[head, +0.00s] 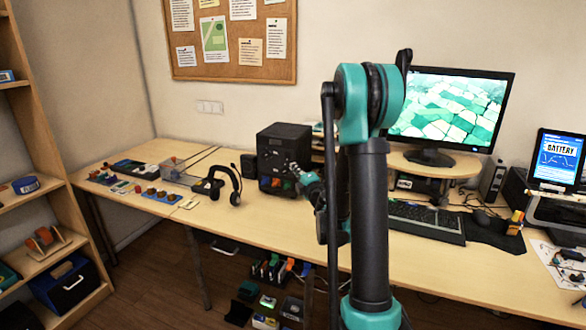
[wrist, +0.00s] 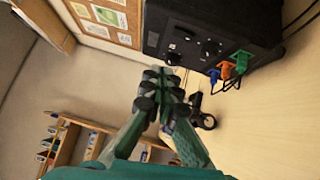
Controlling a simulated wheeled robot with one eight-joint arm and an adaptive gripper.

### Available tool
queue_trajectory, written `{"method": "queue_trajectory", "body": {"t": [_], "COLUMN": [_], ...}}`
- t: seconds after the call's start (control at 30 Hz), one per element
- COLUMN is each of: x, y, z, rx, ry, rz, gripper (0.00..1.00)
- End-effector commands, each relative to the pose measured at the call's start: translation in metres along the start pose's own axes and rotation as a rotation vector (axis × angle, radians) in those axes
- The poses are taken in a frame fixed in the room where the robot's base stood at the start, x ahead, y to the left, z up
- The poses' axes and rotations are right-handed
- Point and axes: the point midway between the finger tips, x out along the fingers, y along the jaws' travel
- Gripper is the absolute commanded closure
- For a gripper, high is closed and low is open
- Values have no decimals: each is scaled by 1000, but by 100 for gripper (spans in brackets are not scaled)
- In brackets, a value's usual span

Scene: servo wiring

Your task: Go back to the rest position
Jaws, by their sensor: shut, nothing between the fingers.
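My gripper (wrist: 162,95) is shut and empty in the wrist view, its fingertips close together and apart from the black box. In the head view my arm stands in the middle, and its lower end is near the black box, partly hidden behind the arm. The black box (head: 280,147) with knobs stands on the table against the wall. It also shows at the top of the wrist view (wrist: 195,28), with blue, orange and green plugs (wrist: 228,68) at its front edge.
The long wooden table (head: 245,235) carries headphones (head: 218,184), a keyboard (head: 425,221), a monitor (head: 450,107) and a tablet (head: 557,160). Small parts lie on its left end. A shelf (head: 40,200) stands at far left. Bins (head: 268,303) lie under the table.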

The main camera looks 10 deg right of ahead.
Motion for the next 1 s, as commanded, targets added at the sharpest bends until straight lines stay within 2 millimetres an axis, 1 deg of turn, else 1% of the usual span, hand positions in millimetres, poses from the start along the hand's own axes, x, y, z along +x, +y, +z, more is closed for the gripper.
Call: {"method": "queue_trajectory", "body": {"t": [0.3,0.37,0.47,0.57,0.6,0.67,0.73,0.77,0.8,0.87,0.9,0.97,1.0], "x": [-1,-4,-16,-39,-51,-71,-97,-109,-125,-151,-169,-197,-216], "y": [2,5,16,24,24,20,12,7,-1,-14,-24,-39,-50], "z": [2,6,23,46,55,65,73,75,76,74,70,60,52], "rx": [10,35,129,283,354,462,587,641,711,816,885,988,1055], "ry": [-10,-34,-122,-257,-317,-404,-502,-543,-596,-674,-724,-797,-843], "rz": [0,-2,-11,-35,-50,-78,-119,-140,-170,-220,-258,-320,-365], "gripper": [100,100,100,100,100,100,100,100,100,100,100,100,100]}}
